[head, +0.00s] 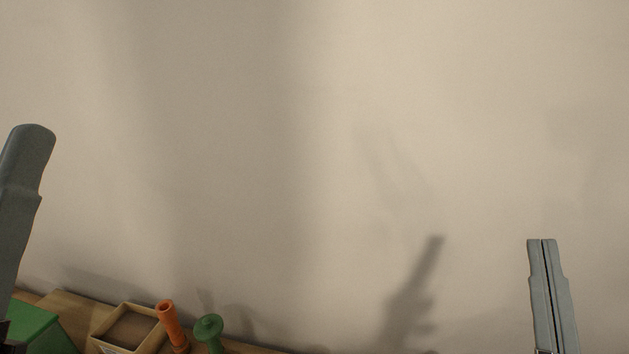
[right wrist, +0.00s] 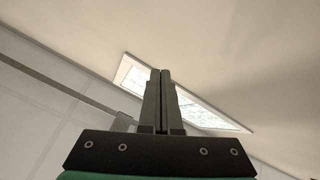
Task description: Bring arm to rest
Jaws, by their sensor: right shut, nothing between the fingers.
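My right gripper (head: 542,242) is at the lower right of the head view, pointing up, with its two grey fingers together and nothing between them. It also shows in the right wrist view (right wrist: 161,72), shut and empty, with a pale ceiling and a bright panel behind it. My left gripper (head: 30,135) is at the left edge of the head view. Only one grey finger side of it shows, and the rest is cut off by the frame, so its opening cannot be seen.
A wooden surface (head: 65,305) runs along the bottom left. On it are a green box (head: 32,328), a square wooden tray (head: 150,312), an orange peg-like piece (head: 170,325) and a green knobbed piece (head: 209,328). A bare beige wall (head: 320,150) fills the rest. The space between the grippers is clear.

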